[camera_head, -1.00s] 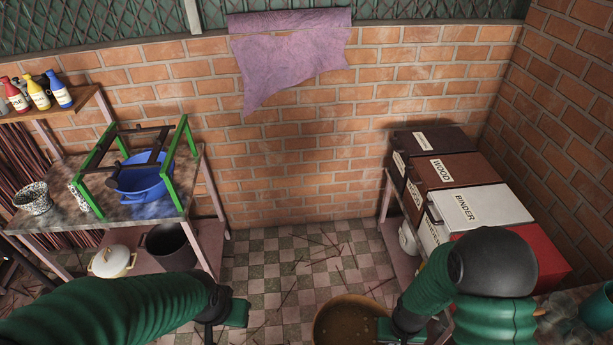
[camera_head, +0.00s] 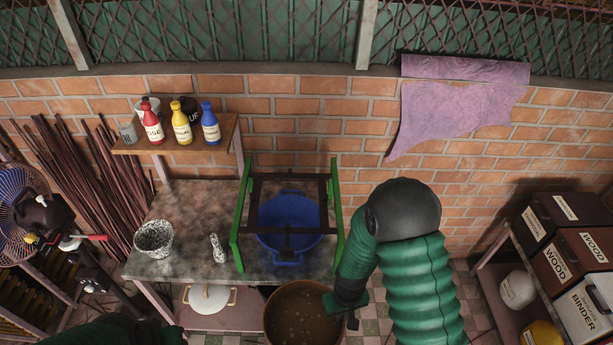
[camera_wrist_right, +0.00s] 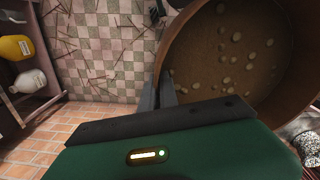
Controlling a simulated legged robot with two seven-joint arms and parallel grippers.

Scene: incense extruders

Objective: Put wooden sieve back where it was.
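The wooden sieve (camera_head: 298,316) is a round brown bowl with a pale-spotted bottom, low in the head view, in front of the table (camera_head: 185,262). My right gripper (camera_head: 338,304) is at its right rim. In the right wrist view, the fingers (camera_wrist_right: 158,92) close on the rim of the sieve (camera_wrist_right: 235,50), which hangs tilted above the floor. My left gripper is out of view; only a dark green bit of my left arm shows at the bottom left.
The table carries a green-framed stand (camera_head: 337,225) over a blue basin (camera_head: 290,222), a speckled bowl (camera_head: 154,238) and a small speckled item (camera_head: 217,248). A white pot (camera_head: 208,299) sits below. A shelf (camera_head: 185,147) holds bottles. Labelled boxes (camera_head: 560,255) stand right.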

